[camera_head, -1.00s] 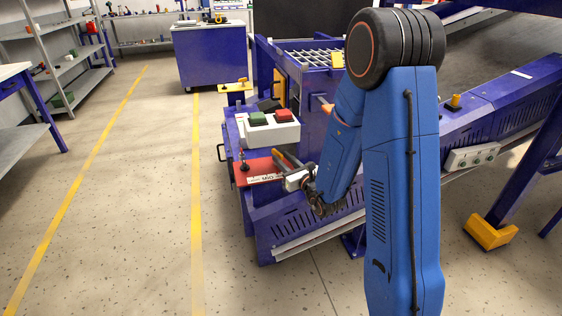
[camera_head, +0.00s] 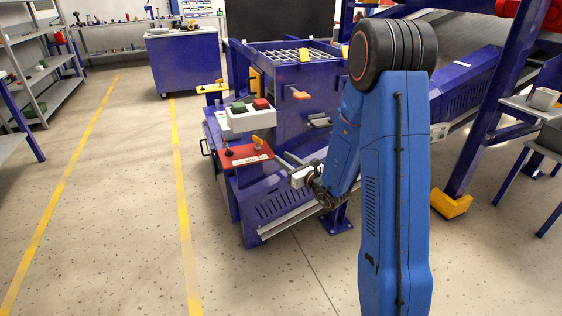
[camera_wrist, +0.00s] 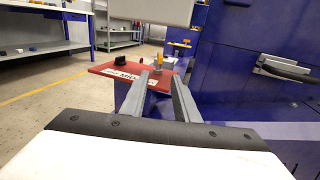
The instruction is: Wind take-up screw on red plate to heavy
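The red plate (camera_head: 238,157) is on the blue machine's near end, under a white button box. It bears a black knob (camera_head: 229,152) at left, a yellow upright piece (camera_head: 258,143) at right and a white label strip. The wrist view shows the red plate (camera_wrist: 103,70), the black knob (camera_wrist: 119,60) and the yellow piece (camera_wrist: 167,61) on a grey base. I cannot tell which is the take-up screw. The label reads "MID" in part; a finger covers some of it. My gripper (camera_wrist: 158,74) is open and empty, pointing at the plate's right part, apart from it.
The white box (camera_head: 250,118) with a green and a red button overhangs the plate. A conveyor frame stands at right. The floor left of the machine, with yellow lines, is clear.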

